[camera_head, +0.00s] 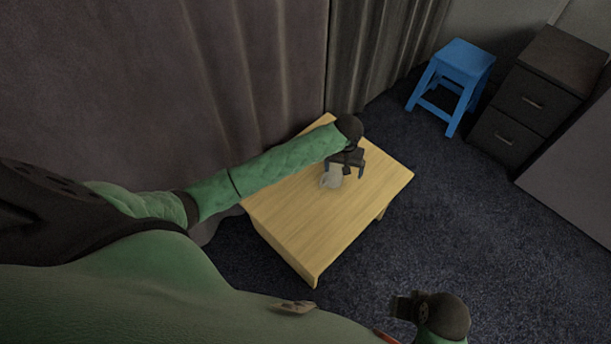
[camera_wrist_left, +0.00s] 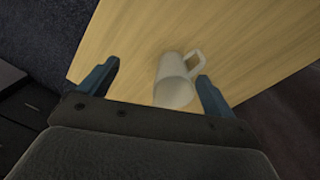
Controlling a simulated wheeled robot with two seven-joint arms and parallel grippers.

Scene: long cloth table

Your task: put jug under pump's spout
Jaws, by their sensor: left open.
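A pale grey-white jug (camera_head: 331,178) with a side handle stands on the wooden table. It also shows in the left wrist view (camera_wrist_left: 173,83), its handle toward the right finger. My left gripper (camera_head: 346,168) is open just above and beside the jug. In the left wrist view the open left gripper (camera_wrist_left: 157,72) has the jug between the lines of its two fingers, nearer the right one; I cannot tell whether they touch. My right gripper (camera_head: 403,306) is at the bottom right, away from the table; its jaws are unclear. No pump or spout shows in either view.
The small wooden table (camera_head: 290,228) has a bare top around the jug. A blue stool (camera_head: 459,64) and a dark drawer cabinet (camera_head: 535,100) stand at the upper right. Curtains (camera_head: 235,70) hang behind the table. The dark carpet (camera_head: 465,200) to its right is clear.

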